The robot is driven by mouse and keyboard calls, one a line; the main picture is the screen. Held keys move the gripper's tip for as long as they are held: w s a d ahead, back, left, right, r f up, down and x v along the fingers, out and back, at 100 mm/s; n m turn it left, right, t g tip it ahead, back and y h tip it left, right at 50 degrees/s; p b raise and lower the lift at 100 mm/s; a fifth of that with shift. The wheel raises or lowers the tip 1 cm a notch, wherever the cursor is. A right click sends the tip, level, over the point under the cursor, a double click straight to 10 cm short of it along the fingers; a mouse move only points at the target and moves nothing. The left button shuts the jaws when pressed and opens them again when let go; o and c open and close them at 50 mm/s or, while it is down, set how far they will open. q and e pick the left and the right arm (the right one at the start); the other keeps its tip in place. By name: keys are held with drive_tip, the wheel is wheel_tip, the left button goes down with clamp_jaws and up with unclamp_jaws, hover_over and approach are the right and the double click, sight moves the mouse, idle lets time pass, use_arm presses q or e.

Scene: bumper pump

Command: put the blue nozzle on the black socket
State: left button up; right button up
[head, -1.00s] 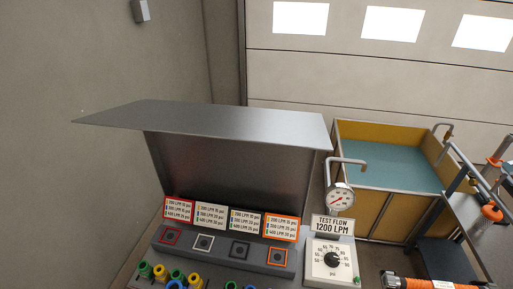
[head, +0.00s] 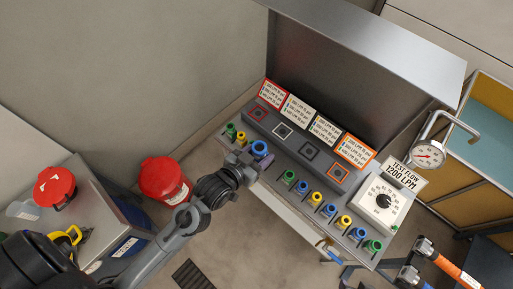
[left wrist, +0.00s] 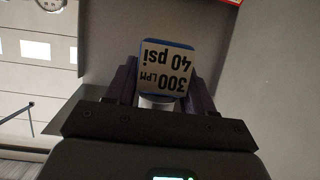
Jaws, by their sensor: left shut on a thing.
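My left gripper (head: 254,160) is at the left front of the panel, shut on a blue nozzle (head: 260,148). In the left wrist view the nozzle (left wrist: 166,70) sits between the two fingers, with a blue-edged label reading 300 LPM 40 psi. The black socket (head: 309,151) is the black-framed square on the raised strip, third from the left. It looks empty, and the held nozzle is apart from it, to its left. My right gripper is not in view.
Red-framed (head: 258,112), white-framed (head: 283,130) and orange-framed (head: 338,174) sockets share the strip. Several green, blue and yellow nozzles stand along the front shelf. A dial box (head: 383,202) and a gauge (head: 428,155) are at the right. A red bucket (head: 165,180) stands left.

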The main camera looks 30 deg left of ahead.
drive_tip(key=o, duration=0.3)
use_arm(q)
drive_tip(key=d+r+m+g+h, duration=0.1)
drive_tip(key=d+r+m+h, duration=0.2)
drive_tip(key=d+r, duration=0.2)
drive_tip(key=d+r+m+g+h, duration=0.1)
drive_tip(key=d+r+m+h, duration=0.2)
drive_tip(key=d+r, duration=0.3)
wheel_tip(320, 180, up, 5)
drive_tip(key=shift+s+d+r+g+h, duration=0.15)
drive_tip(key=shift+s+d+g+h, duration=0.05)
drive_tip(key=shift+s+g+h, duration=0.25)
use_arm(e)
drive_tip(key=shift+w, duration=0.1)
